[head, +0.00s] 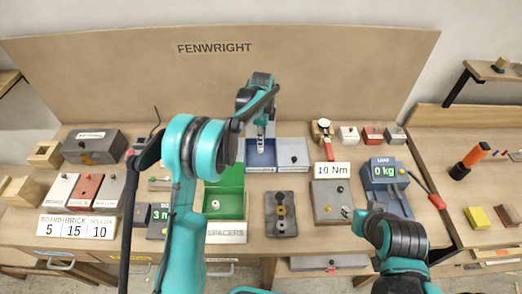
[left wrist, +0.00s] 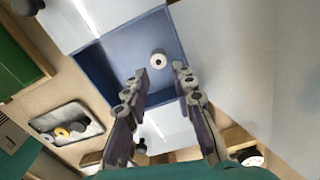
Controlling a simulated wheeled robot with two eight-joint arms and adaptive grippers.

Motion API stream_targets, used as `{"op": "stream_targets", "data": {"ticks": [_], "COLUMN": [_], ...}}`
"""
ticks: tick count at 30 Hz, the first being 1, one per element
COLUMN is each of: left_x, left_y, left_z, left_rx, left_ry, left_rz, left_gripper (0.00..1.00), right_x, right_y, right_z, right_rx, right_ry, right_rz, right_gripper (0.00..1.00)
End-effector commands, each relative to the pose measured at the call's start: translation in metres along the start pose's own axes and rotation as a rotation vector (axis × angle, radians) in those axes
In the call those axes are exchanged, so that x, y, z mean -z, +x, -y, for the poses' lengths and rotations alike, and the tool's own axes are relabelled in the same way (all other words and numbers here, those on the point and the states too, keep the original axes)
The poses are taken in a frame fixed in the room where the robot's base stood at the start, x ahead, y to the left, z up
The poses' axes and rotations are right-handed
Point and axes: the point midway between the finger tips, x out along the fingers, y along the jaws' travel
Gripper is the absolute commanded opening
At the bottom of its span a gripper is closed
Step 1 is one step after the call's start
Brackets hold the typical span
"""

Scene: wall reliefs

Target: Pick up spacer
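A white ring-shaped spacer (left wrist: 157,60) lies on the floor of the blue tray (left wrist: 112,62) in the left wrist view. In the head view my left gripper covers much of that tray (head: 261,168), and I cannot make the ring out there. My left gripper (head: 263,148) points down over the tray. Its fingers (left wrist: 160,82) are apart and empty in the left wrist view, with the ring beyond the tips. Another pale spacer (head: 215,205) sits in the green box (head: 233,177) behind the "SPACERS" label. My right gripper (head: 348,212) is low at the right; its opening is unclear.
A grey plate (head: 281,228) holding several round parts lies right of the green box. A grey box marked 10 Nm (head: 328,202) and a blue 0 kg scale (head: 381,172) stand at the right. Small blocks (head: 85,190) and a large upright board (head: 330,60) surround the bench.

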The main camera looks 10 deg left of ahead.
Motion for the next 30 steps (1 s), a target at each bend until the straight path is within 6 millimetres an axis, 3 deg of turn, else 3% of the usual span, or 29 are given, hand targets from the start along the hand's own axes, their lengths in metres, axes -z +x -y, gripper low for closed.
{"op": "stream_targets", "data": {"ticks": [10, 17, 19, 30], "left_x": [-0.002, -0.002, -0.002, -0.002], "left_y": [0.047, 0.048, 0.048, 0.047], "left_z": [-0.001, -0.001, -0.001, -0.001], "left_rx": [0.001, 0.001, 0.001, 0.001], "left_ry": [-0.001, -0.002, -0.002, -0.002], "left_rz": [0.0, 0.0, 0.0, 0.0], "left_gripper": [0.26, 0.26, 0.08, 0.08], "right_x": [-0.009, -0.009, -0.009, -0.009], "right_y": [0.013, 0.012, 0.012, 0.012], "right_z": [0.0, 0.0, 0.0, 0.0], "right_rx": [0.0, 0.0, 0.0, 0.0], "right_ry": [0.0, 0.0, 0.0, 0.0], "right_rz": [0.0, 0.0, 0.0, 0.0], "right_gripper": [0.4, 0.4, 0.4, 0.4]}}
